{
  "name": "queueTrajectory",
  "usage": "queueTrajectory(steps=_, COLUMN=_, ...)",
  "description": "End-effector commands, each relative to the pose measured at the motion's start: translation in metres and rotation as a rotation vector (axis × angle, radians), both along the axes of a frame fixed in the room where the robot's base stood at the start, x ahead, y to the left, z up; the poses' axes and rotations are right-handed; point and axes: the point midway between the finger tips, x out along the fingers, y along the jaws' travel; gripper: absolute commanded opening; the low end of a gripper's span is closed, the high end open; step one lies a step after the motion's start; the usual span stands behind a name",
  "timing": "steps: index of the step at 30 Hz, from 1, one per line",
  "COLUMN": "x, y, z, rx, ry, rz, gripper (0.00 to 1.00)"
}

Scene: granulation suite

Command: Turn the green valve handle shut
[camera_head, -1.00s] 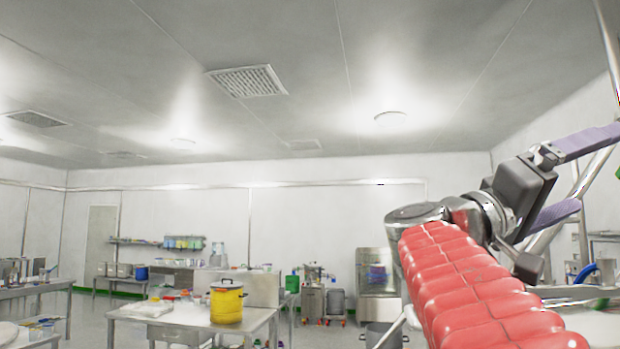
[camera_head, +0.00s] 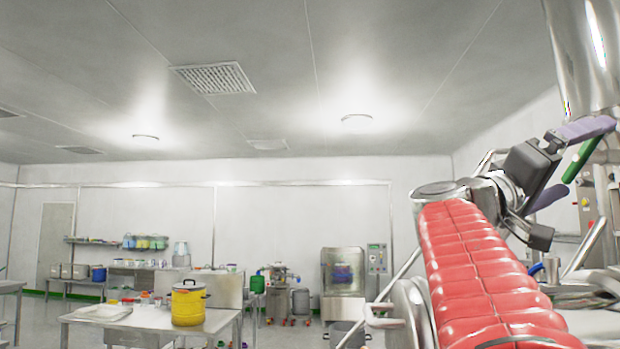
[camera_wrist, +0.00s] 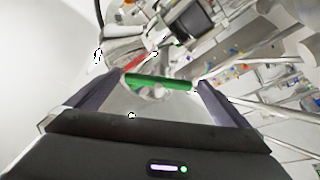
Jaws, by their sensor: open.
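The green valve handle (camera_head: 582,160) shows as a short bar at the right in the head view, beside shiny steel pipework. In the wrist view the green handle (camera_wrist: 160,82) lies crosswise and spans the gap between my fingertips. My gripper (camera_head: 586,156) is open, with its two purple-grey fingers pointing right towards the handle. In the wrist view the fingers of my gripper (camera_wrist: 160,77) stand on either side, close to the handle's ends. I cannot tell whether they touch it. The valve body behind is partly hidden and blurred.
A large steel vessel or column (camera_head: 585,55) rises right above the gripper. Steel pipes (camera_head: 590,245) run close around it at the right. A table (camera_head: 140,327) with a yellow pot (camera_head: 188,303) stands at the left. Open floor shows between the far benches.

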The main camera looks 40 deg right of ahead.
Motion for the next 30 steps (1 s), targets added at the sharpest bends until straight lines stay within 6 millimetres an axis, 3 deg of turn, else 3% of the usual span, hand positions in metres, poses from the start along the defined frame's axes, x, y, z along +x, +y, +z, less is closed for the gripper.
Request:
queueTrajectory(steps=10, x=-0.001, y=-0.002, z=0.001, rx=0.0, ry=-0.001, rz=0.0, gripper=1.0)
queueTrajectory(steps=25, x=-0.001, y=-0.002, z=0.0, rx=0.001, ry=0.0, rz=0.001, gripper=0.65)
queueTrajectory(steps=26, x=-0.001, y=0.015, z=0.001, rx=-0.001, ry=-0.003, rz=0.006, gripper=0.64)
queueTrajectory(steps=30, x=-0.001, y=0.001, z=0.001, rx=-0.003, ry=-0.003, rz=0.0, gripper=0.64)
